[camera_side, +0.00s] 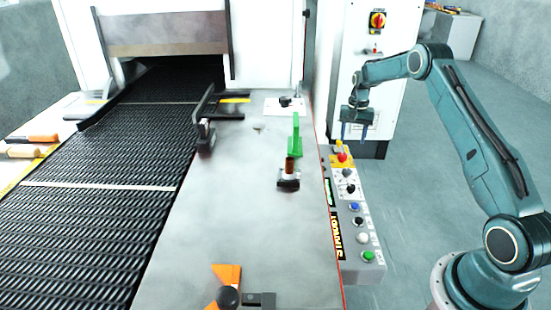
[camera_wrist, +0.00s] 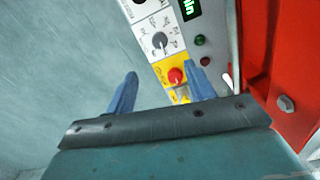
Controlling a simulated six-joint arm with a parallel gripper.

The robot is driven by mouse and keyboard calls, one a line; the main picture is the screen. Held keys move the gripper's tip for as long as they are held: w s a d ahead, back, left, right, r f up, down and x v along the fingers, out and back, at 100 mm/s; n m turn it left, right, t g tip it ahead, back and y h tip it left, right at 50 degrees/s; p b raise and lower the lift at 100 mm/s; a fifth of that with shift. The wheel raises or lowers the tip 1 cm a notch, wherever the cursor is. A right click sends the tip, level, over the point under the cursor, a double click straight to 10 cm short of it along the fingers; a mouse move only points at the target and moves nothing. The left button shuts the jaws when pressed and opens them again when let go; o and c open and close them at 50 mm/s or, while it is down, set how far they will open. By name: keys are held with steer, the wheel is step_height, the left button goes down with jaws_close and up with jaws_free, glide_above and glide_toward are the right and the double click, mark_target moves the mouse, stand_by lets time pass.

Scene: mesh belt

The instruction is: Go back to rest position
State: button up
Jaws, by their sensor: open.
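My gripper (camera_side: 355,131) is above the far end of the control panel, in front of the white cabinet in the side view. In the wrist view my gripper (camera_wrist: 162,88) shows two blue fingers apart with nothing held between them. The red emergency button (camera_wrist: 176,76) on its yellow plate shows between and beyond the fingers, close to the right one. In the side view the same red button (camera_side: 342,156) is below the fingertips. I cannot tell the exact gap between fingers and panel.
The control panel (camera_side: 371,254) carries several coloured buttons along the machine's right edge. A green bracket (camera_side: 296,138) stands on the metal table (camera_side: 240,215). The black mesh belt (camera_side: 80,240) runs at left. A white cabinet (camera_side: 350,45) stands behind my gripper. The floor at right is clear.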

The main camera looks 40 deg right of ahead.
steer(key=s+a+r+n+t, duration=0.1)
steer(key=s+a+r+n, duration=0.25)
steer(key=a+r, duration=0.75)
steer(key=s+a+r+n+t, duration=0.2)
steer(key=s+a+r, duration=0.3)
steer(key=a+r, duration=0.65)
steer(key=s+a+r+n+t, duration=0.1)
steer(key=s+a+r+n, duration=0.35)
steer(key=s, duration=0.75)
steer(key=s+a, duration=0.3)
steer(key=s, duration=0.3)
steer(key=s+a+f+n+t, duration=0.1)
steer(key=s+a, duration=0.2)
steer(key=s, duration=0.3)
steer(key=shift+s+a+t, duration=0.25)
steer(key=shift+a+t, duration=0.05)
steer(key=shift+a, duration=0.05)
